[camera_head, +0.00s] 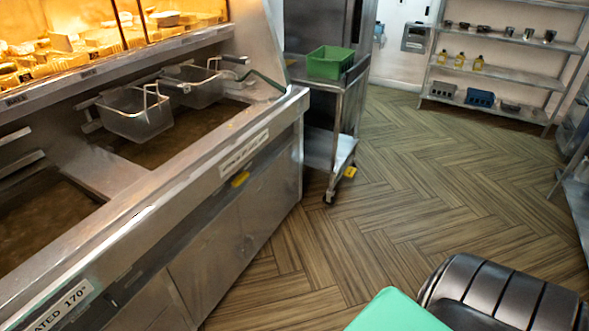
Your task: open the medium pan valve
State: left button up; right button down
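The steel frying range (215,165) fills the left side of the head view. A vat of dark liquid (40,222) lies at the near left, and a second vat (185,143) lies behind it, under two wire baskets. Steel cabinet doors (225,235) on the range's front look closed. A yellow tag (241,179) and a white label (244,150) are on the front panel. I cannot make out the medium pan valve. Neither of my grippers is in view.
A steel cart (343,118) with a green bin (331,63) stands past the range's far end. A shelf rack (500,55) is at the back right. The wood-patterned floor (420,190) between them is clear.

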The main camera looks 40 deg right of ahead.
aim_at(238, 180)
jog(key=z, duration=1)
jog(key=i+l+u, duration=0.15)
jog(key=u, duration=0.2)
jog(key=i+l+u, duration=0.1)
jog(key=u, duration=0.3)
jog(key=i+l+u, duration=0.1)
jog(key=l+u, duration=0.25)
jog(key=i+l+u, duration=0.15)
jog(key=l, duration=0.4)
jog(key=i+l+u, duration=0.15)
jog(key=l, duration=0.45)
jog(key=i+l+u, duration=0.15)
jog(key=l, duration=0.45)
jog(key=l+u, duration=0.15)
jog(key=l, duration=0.4)
